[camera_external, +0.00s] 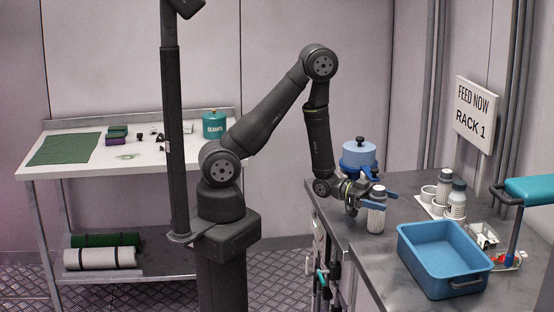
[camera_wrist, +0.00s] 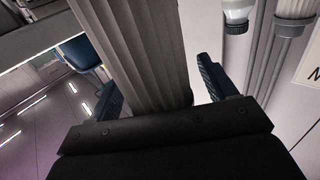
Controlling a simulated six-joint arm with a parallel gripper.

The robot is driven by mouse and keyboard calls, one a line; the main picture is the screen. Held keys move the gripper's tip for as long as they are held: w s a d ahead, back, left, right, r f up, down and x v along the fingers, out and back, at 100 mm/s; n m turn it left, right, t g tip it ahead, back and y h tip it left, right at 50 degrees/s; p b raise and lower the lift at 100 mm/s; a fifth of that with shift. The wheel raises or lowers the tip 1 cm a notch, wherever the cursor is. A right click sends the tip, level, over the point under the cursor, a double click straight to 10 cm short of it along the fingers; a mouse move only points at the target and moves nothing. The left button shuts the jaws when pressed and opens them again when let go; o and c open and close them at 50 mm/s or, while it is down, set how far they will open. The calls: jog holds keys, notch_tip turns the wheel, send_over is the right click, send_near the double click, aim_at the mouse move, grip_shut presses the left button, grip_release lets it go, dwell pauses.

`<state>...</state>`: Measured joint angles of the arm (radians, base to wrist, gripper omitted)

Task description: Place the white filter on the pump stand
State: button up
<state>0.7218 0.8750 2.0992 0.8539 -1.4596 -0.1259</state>
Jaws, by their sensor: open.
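A white ribbed filter (camera_external: 376,219) with a dark cap stands upright near the left edge of the dark worktop. In the wrist view the ribbed filter (camera_wrist: 140,50) runs between my two blue fingers. My gripper (camera_external: 379,200) is open around the filter's upper part; it also shows in the wrist view (camera_wrist: 148,65). A gap shows between the filter and the right finger; contact on the left is unclear. I cannot tell for certain which thing is the pump stand.
A blue tub (camera_external: 438,241) stands at the front right. A blue lidded pot (camera_external: 359,154) stands behind my gripper. A teal padded arm (camera_external: 529,190) rises at the right edge. A small metal item (camera_external: 484,236) lies behind the tub. Bare worktop lies between filter and holder.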

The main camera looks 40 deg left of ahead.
aim_at(384, 189)
jog(key=shift+c, duration=0.3)
jog(key=c, duration=1.1)
jog(key=shift+r, duration=0.85)
notch_tip(384, 189, up, 2)
jog(key=shift+r, duration=0.2)
jog(key=s+r, duration=0.2)
jog(key=s, duration=0.2)
jog(key=s+r, duration=0.2)
jog(key=s, duration=0.1)
jog(key=s+r, duration=0.3)
jog(key=s, duration=0.1)
jog(key=shift+s+d, duration=0.15)
jog(key=shift+s, duration=0.2)
jog(key=shift+w, duration=0.1)
